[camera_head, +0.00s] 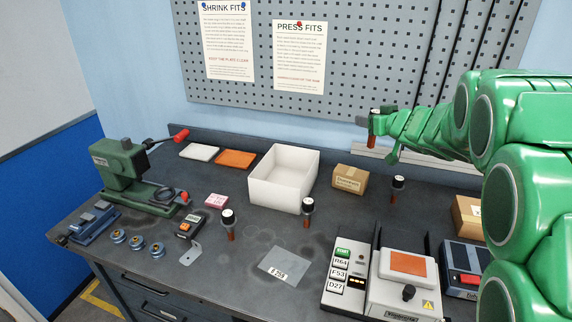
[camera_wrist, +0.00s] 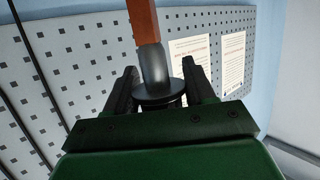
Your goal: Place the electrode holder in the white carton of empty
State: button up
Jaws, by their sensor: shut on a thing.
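My gripper (camera_head: 376,118) is raised above the back right of the bench, in front of the pegboard. It is shut on an electrode holder (camera_head: 372,127) with a brown bar. In the wrist view the holder's grey collar and dark disc (camera_wrist: 153,68) sit between the two black fingers, with the brown bar (camera_wrist: 143,20) pointing away. The white carton (camera_head: 267,193) stands open at the middle of the bench, left of and below my gripper. Its visible inside looks empty. Three similar holders stand on the bench: left (camera_head: 228,219), middle (camera_head: 308,208) and right (camera_head: 398,185).
A small brown box (camera_head: 349,180) stands right of the carton. Orange (camera_head: 235,159) and white (camera_head: 199,152) flat pieces lie behind left. A green press (camera_head: 123,165) is at the left. A grey machine with keys (camera_head: 405,280) is at the front right. The pegboard (camera_head: 350,60) is behind.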

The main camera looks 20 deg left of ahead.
jog(key=s+a+n+g+y, duration=0.1)
jog(key=a, duration=0.2)
jog(key=s+a+f+n+g+y, duration=0.1)
jog(key=s+a, duration=0.1)
jog(key=a, duration=0.1)
jog(key=s+a+f+n+g+y, duration=0.1)
jog(key=a+n+g, duration=0.1)
jog(key=a, duration=0.1)
jog(key=shift+s+y, duration=0.4)
jog(key=s+a+f+n+g, duration=0.1)
jog(key=s+a, duration=0.1)
jog(key=s+a+f+n+g+y, duration=0.1)
jog(key=s+a+f+n+g, duration=0.1)
jog(key=s, duration=0.1)
jog(key=s+a+f+n+g+y, duration=0.1)
jog(key=s+a+f+g, duration=0.1)
jog(key=s, duration=0.1)
jog(key=shift+s+a+f+n, duration=0.1)
jog(key=shift+f+n, duration=0.05)
jog(key=shift+n, duration=0.15)
jog(key=shift+c, duration=0.8)
jog(key=w+a+f, duration=0.6)
jog(key=w+f, duration=0.6)
jog(key=f, duration=0.1)
jog(key=shift+w, duration=0.15)
jog(key=shift+a+f, duration=0.1)
jog(key=shift+f, duration=0.35)
